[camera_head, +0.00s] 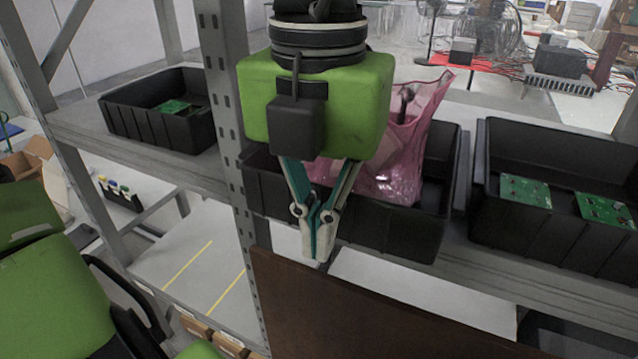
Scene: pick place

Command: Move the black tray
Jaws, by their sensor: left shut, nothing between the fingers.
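Three black trays stand on the grey shelf. The left tray (122,120) holds a green circuit board (172,106). The middle tray (400,228) holds a translucent pink bag (400,160) and is partly hidden behind my left gripper (318,245). The right tray (545,240) holds two green circuit boards (525,190). My left gripper points down in front of the middle tray, with its fingertips together and nothing between them. I cannot tell whether it touches that tray. My right gripper is not in view.
A grey perforated shelf post (228,110) stands between the left and middle trays. A brown panel (350,310) rises below the gripper. A lower white surface (190,260) with yellow lines is clear. A cardboard box (35,165) is at the far left.

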